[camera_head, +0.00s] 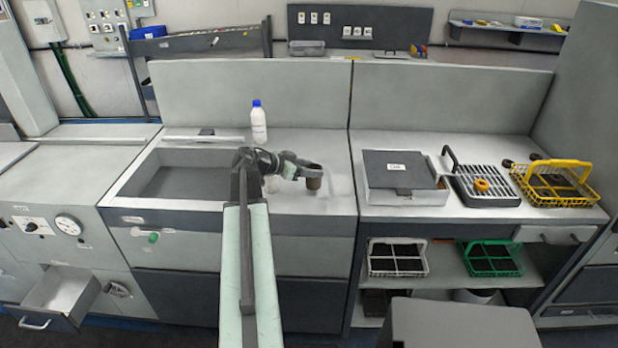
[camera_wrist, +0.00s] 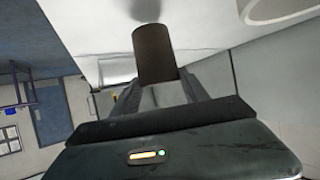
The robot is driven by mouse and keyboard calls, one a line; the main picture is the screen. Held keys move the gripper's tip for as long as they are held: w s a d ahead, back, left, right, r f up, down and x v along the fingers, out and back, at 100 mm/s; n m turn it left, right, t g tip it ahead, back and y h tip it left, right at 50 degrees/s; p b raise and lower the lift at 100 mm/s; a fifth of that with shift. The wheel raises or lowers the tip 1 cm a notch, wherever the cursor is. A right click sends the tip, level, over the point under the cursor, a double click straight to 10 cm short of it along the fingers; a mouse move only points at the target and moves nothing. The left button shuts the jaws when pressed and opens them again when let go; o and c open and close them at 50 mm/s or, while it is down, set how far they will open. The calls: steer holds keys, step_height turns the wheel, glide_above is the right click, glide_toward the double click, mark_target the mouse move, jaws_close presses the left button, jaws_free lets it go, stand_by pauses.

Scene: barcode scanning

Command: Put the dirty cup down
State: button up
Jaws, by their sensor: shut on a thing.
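The dirty cup (camera_head: 313,184) is a small brown cylinder. In the head view it is at the end of my arm, over the right part of the pale sink counter (camera_head: 335,205). It also shows in the wrist view (camera_wrist: 153,54), directly beyond the fingers. My gripper (camera_head: 300,167) is shut on the cup; in the wrist view, its fingers (camera_wrist: 157,93) are at the cup's near end. The cup looks close to the counter, but I cannot tell whether it touches it.
The sink basin (camera_head: 183,176) lies left of my arm. A white bottle with a blue cap (camera_head: 258,124) stands behind. A pale object (camera_head: 271,184) is partly hidden by my arm. To the right are a lidded box (camera_head: 400,182), a grille (camera_head: 482,186) and a yellow basket (camera_head: 553,185).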

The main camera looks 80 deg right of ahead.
steer(key=shift+f, duration=0.25)
steer(key=shift+f+b, duration=0.4)
steer(key=shift+f, duration=0.25)
steer(key=o, duration=1.4)
steer(key=shift+r, duration=0.1)
steer(key=shift+r, duration=0.1)
